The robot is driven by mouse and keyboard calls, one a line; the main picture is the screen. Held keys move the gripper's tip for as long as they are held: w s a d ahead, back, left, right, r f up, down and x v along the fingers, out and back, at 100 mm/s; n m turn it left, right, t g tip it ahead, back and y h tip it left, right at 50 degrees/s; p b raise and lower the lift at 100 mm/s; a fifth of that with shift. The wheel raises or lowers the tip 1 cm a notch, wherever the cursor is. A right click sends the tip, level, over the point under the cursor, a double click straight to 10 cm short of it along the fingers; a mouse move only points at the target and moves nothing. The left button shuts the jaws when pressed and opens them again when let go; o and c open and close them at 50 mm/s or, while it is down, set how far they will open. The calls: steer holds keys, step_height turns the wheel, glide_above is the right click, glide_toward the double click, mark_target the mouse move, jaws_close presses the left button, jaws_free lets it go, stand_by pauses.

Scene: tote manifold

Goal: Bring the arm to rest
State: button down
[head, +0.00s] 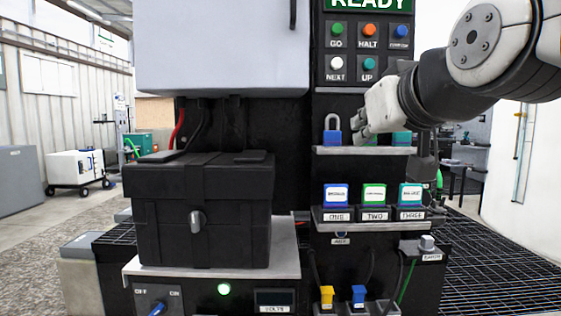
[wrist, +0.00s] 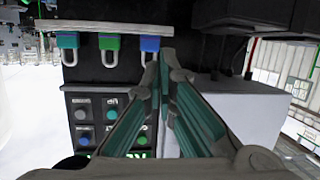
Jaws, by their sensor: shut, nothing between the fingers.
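My gripper (head: 358,122) is in front of the upper shelf of the dark panel, at the right in the head view, with its arm coming in from the upper right. In the wrist view its two fingers (wrist: 166,62) come together at the tips, with nothing between them. A blue padlock (head: 332,137) stands on that shelf just left of the gripper. Behind the gripper, a teal padlock (head: 402,138) is partly hidden. The wrist view shows the scene upside down, with blue (wrist: 150,44), green (wrist: 109,42) and teal (wrist: 67,40) padlocks in a row.
A push-button panel (head: 366,52) is above the shelf. Below is a lower shelf (head: 370,226) with labelled blocks ONE, TWO and THREE. A black lidded box (head: 205,222) stands on a bench at left, under a grey cabinet (head: 220,50). Open floor lies at the far left.

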steer(key=s+d+f+m+g+h, duration=0.15)
steer(key=s+f+g, duration=0.25)
steer(key=s+f, duration=0.45)
steer(key=s+d+f+g, duration=0.2)
steer(key=s+f+g, duration=0.25)
steer(key=f, duration=0.65)
steer(key=s+d+f+g, duration=0.1)
steer(key=s+f+g, duration=0.3)
steer(key=s, duration=0.5)
steer(key=s+d+f+g, duration=0.1)
steer(key=s+f+g, duration=0.1)
steer(key=s+f, duration=0.55)
step_height(320, 180, up, 32)
steer(key=s+t+p, duration=0.1)
steer(key=t+p, duration=0.3)
steer(key=p, duration=2.5)
steer(key=shift+s+d+r+m, duration=0.15)
steer(key=shift+s+d+m, duration=0.2)
steer(key=shift+d, duration=0.1)
steer(key=shift+w+h, duration=0.1)
steer(key=shift+h, duration=0.15)
